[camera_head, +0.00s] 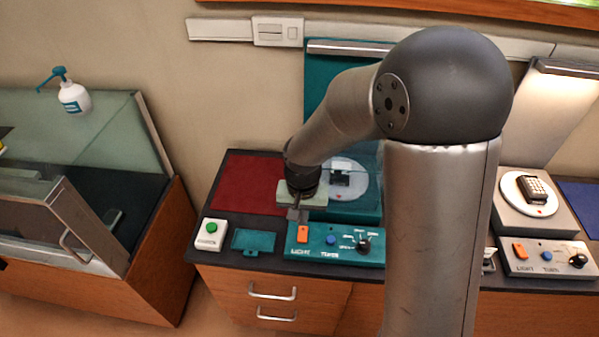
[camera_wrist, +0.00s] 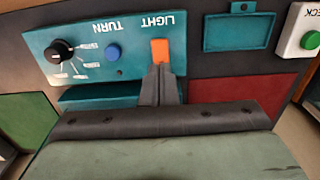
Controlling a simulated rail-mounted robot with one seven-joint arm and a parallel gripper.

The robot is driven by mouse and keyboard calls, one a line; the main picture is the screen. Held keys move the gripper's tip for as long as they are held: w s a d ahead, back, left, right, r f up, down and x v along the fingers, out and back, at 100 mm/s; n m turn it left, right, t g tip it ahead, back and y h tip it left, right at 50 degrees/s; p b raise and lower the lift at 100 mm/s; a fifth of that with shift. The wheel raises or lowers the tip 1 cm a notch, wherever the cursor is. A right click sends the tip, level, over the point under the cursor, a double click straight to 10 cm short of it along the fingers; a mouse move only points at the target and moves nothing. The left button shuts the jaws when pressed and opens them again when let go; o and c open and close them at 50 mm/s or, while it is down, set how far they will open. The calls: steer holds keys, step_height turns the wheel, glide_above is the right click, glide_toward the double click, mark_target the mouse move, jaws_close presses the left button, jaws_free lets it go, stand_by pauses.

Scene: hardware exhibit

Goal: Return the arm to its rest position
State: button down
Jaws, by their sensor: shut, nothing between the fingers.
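My gripper (camera_head: 294,213) is shut and empty. In the head view it points down just above the orange light switch (camera_head: 303,234) on the teal control panel (camera_head: 325,254). In the wrist view the closed fingertips (camera_wrist: 162,75) are right at the orange switch (camera_wrist: 160,52); I cannot tell whether they touch it. The panel also carries a blue button (camera_head: 331,239) and a black knob (camera_head: 364,245). My arm is stretched out over the counter and hides part of the teal exhibit behind it.
A white box with a green button (camera_head: 210,231) and a teal frame (camera_head: 254,241) lie left of the panel. A red mat (camera_head: 247,184) lies behind. A second exhibit with a calculator (camera_head: 535,188) stands at right. A glass case (camera_head: 100,110) with a pump bottle (camera_head: 72,97) is at left.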

steer(key=s+d+r+n, duration=0.1)
steer(key=s+d+r, duration=0.5)
steer(key=s, duration=0.2)
steer(key=s+d+r+n, duration=0.1)
steer(key=s+d+r, duration=0.5)
steer(key=s, duration=0.2)
step_height(320, 180, down, 14)
steer(key=b, duration=1.3)
steer(key=shift+s, duration=0.3)
